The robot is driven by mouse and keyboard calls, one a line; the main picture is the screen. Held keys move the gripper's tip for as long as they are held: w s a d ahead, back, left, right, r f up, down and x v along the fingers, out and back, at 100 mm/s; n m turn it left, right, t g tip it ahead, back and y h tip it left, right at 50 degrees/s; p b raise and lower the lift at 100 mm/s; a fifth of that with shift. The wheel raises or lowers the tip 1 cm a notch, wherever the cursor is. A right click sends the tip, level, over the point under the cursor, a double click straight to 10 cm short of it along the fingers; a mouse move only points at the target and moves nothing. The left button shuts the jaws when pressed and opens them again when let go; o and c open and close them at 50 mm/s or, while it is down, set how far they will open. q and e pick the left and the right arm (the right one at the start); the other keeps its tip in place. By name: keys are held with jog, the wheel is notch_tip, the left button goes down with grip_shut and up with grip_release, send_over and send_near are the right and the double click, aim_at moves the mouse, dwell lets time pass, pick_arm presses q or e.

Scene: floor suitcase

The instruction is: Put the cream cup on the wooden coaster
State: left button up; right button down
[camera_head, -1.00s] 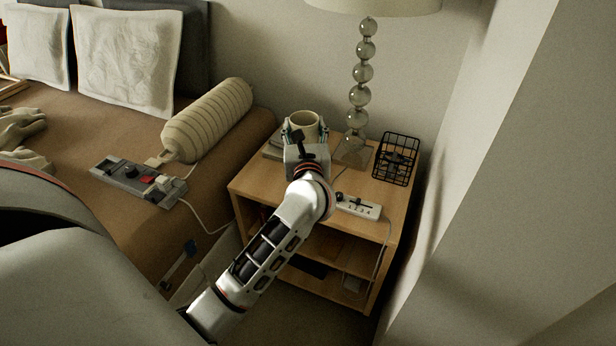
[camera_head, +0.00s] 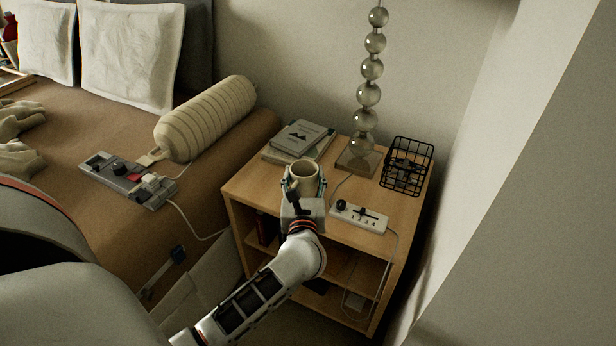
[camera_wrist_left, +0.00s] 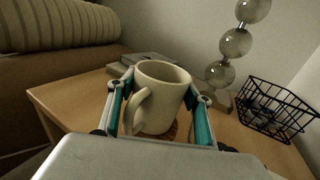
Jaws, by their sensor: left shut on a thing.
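The cream cup (camera_head: 302,172) is upright between the fingers of my left gripper (camera_head: 303,184), over the front part of the wooden bedside table. In the left wrist view the cup (camera_wrist_left: 160,95) has its handle toward the camera, and the teal-padded fingers close on its sides. A small part of a brown wooden disc, apparently the coaster (camera_wrist_left: 171,132), shows beneath the cup's base. I cannot tell whether the cup touches it. In the head view the coaster is hidden behind the cup and gripper.
The table (camera_head: 240,187) also holds books (camera_head: 298,138) at the back left, a glass-ball lamp (camera_head: 368,95), a black wire basket (camera_head: 406,167) and a white power strip (camera_head: 358,217) right of the gripper. The bed (camera_head: 60,130) stands at left.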

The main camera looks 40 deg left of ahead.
pick_arm(q)
jog(key=shift+r, duration=0.25)
jog(key=shift+f, duration=0.2)
jog(key=o, duration=0.9)
jog(key=shift+f, duration=0.15)
jog(key=o, duration=0.4)
pick_arm(e)
jog(key=shift+s, duration=0.1)
pick_arm(q)
jog(key=shift+r, duration=0.2)
